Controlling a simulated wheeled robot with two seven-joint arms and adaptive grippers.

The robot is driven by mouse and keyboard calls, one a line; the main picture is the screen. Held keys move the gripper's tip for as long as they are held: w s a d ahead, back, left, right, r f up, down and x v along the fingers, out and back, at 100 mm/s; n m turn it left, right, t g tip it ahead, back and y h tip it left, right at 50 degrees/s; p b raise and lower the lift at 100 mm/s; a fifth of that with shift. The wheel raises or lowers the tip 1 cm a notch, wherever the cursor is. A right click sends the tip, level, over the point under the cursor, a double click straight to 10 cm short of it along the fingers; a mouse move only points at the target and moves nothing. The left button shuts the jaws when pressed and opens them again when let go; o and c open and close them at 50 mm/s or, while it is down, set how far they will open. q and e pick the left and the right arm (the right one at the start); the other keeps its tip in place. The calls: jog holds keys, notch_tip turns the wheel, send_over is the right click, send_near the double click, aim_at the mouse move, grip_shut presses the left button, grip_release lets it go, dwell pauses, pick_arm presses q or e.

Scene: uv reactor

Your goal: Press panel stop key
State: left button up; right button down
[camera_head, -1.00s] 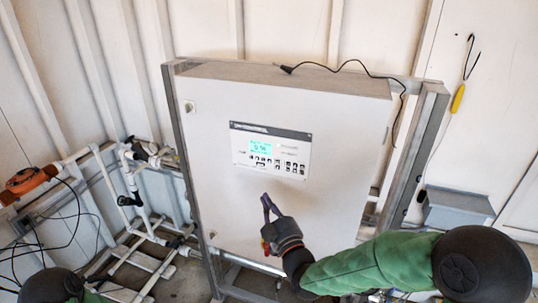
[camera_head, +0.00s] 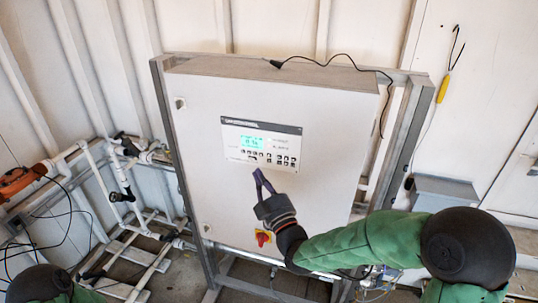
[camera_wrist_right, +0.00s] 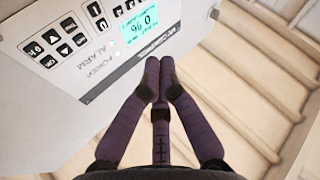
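The control panel (camera_head: 230,135) is a pale plate with a dark header, a lit cyan screen (camera_head: 252,142) and rows of small black keys (camera_head: 283,160), set in a large white cabinet. In the right wrist view the panel (camera_wrist_right: 120,65) appears turned over, with black arrow and symbol keys (camera_wrist_right: 72,30) at upper left and the screen (camera_wrist_right: 140,25) near the top. I cannot read which key is stop. My right gripper (camera_head: 258,172) is shut and empty, its purple fingertips at the panel's lower edge; contact cannot be told. The fingertips (camera_wrist_right: 159,60) are together. My left gripper is out of view.
A red and yellow knob (camera_head: 263,238) sits on the cabinet (camera_head: 205,190) below my right gripper. A grey metal frame (camera_head: 405,140) surrounds the cabinet. A black cable (camera_head: 335,66) lies over its top. White pipes (camera_head: 120,180) stand at left, a grey box (camera_head: 443,192) at right.

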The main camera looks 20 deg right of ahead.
aim_at(269, 155)
jog(key=w+d, duration=0.1)
jog(key=w, duration=0.1)
jog(key=w+d, duration=0.2)
jog(key=w, duration=0.1)
jog(key=shift+w+d, duration=0.3)
jog(key=shift+d, duration=0.1)
jog(key=shift+b, duration=0.3)
dwell(1.0)
jog(key=shift+w+d+b, duration=0.2)
jog(key=shift+w+b, duration=0.1)
jog(key=shift+b, duration=0.3)
